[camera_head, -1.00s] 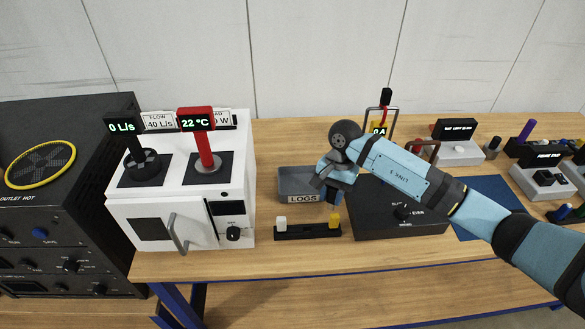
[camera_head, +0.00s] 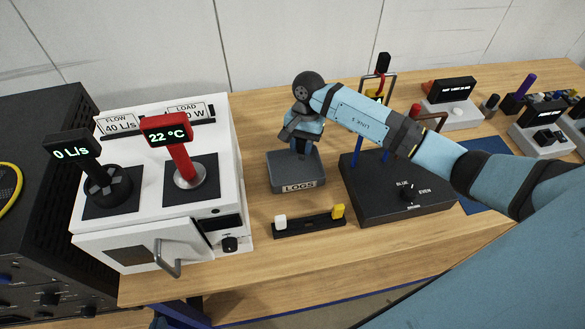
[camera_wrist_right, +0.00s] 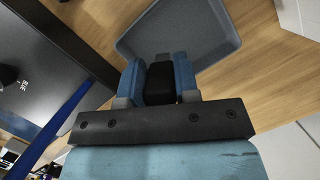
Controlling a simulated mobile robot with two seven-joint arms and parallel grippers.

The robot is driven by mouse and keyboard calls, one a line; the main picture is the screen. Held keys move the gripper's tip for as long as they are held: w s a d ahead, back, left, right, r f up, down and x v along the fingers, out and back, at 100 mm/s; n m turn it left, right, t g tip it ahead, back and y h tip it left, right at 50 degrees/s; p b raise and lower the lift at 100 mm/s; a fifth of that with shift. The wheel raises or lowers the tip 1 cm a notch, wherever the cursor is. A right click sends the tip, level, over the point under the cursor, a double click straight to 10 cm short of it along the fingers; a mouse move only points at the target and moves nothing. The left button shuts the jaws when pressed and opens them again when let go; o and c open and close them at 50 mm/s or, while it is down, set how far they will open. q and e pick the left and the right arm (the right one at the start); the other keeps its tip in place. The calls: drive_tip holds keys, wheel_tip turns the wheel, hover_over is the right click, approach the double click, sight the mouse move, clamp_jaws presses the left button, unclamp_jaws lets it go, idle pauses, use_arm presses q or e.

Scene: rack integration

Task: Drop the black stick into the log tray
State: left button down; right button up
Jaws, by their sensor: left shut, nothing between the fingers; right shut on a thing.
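The log tray (camera_head: 283,178) is a shallow grey tray with a LOGS label on its front, on the table in the middle of the head view. It also shows in the right wrist view (camera_wrist_right: 213,48), just beyond my fingertips. My right gripper (camera_head: 300,147) points down above the tray. In the wrist view its blue fingers are shut on the black stick (camera_wrist_right: 160,82), which shows nearly end-on between them. The stick is hardly visible in the head view, hidden by the gripper. I cannot tell how far its lower end is above the tray floor. My left gripper is not in view.
A white box (camera_head: 115,230) with a red handle stands left of the tray. A black holder (camera_head: 310,225) with a white and a yellow peg lies in front.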

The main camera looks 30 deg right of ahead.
wheel_tip(320, 180, down, 2)
drive_tip(key=shift+w+f, duration=0.1)
drive_tip(key=shift+f, duration=0.1)
drive_tip(key=o, duration=1)
drive_tip(key=shift+w+r, duration=0.1)
drive_tip(key=shift+r, duration=0.2)
use_arm(q)
drive_tip(key=f+b, duration=0.2)
drive_tip(key=w+f+b, duration=0.1)
drive_tip(key=b, duration=0.1)
drive_tip(key=shift+d, duration=0.35)
use_arm(e)
drive_tip(key=v, duration=1.3)
drive_tip(key=shift+r, duration=0.15)
use_arm(q)
drive_tip(key=shift+s+f, duration=0.1)
